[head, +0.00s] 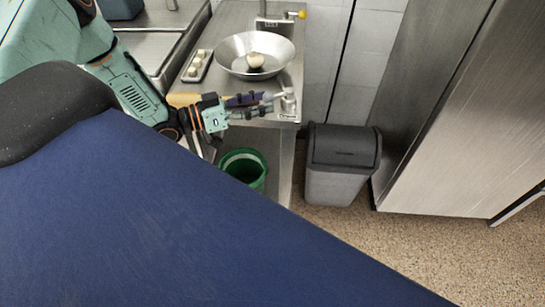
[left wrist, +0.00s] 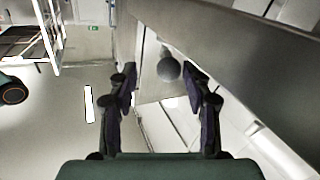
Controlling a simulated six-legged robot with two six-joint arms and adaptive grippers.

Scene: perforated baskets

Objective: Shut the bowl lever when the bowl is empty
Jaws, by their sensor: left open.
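The shallow metal bowl (head: 232,62) stands on the counter in the head view, with one pale round item (head: 255,60) in it, so it is not empty. A lever with a yellow tip (head: 301,14) sticks out behind the bowl; I cannot tell whether it is the bowl lever. A pale fitting (head: 288,99) is at the counter's front right corner. My left gripper (head: 268,103) is open and empty, with its fingertips just left of this fitting. In the left wrist view, a dark grey ball (left wrist: 168,69) shows between the open fingers (left wrist: 160,78); contact is unclear. My right gripper is not in view.
A small tray (head: 188,76) with several pale round items lies left of the bowl. A green bucket (head: 236,158) sits below the counter edge. A grey lidded bin (head: 335,185) stands on the floor to the right, beside a tall steel cabinet (head: 465,120).

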